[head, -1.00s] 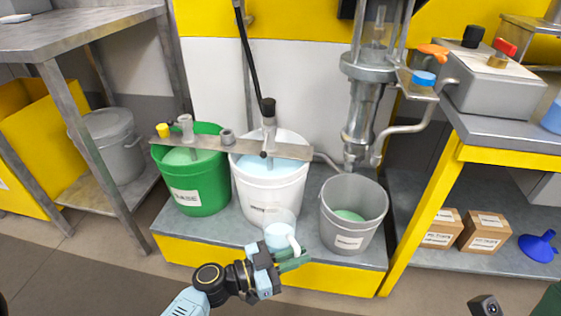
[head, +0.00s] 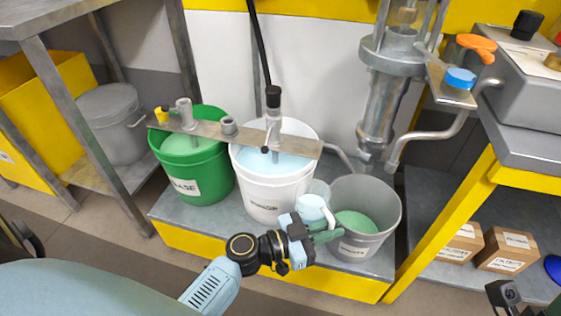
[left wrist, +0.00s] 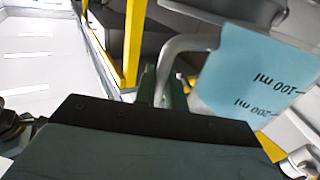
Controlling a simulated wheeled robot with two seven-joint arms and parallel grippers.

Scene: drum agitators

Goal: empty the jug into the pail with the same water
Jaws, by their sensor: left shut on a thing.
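My left gripper (head: 325,235) is shut on the handle of a small clear jug (head: 314,206) with pale blue liquid in it. The jug looks upright, in front of the gap between the white and grey pails. In the left wrist view its blue side (left wrist: 245,80) shows ml marks, and its pale handle (left wrist: 178,55) is between the fingers (left wrist: 160,90). The white pail (head: 262,195) holds pale blue liquid like the jug's. The green pail (head: 215,175) and the grey pail (head: 385,222) hold green liquid. The right gripper is not clearly seen.
A metal bar (head: 245,139) with stirrer fittings spans the green and white pails. A metal column (head: 383,110) with a crank stands behind the grey pail. The pails stand on a low platform (head: 180,221) with a yellow front. A workbench (head: 515,150) stands at right.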

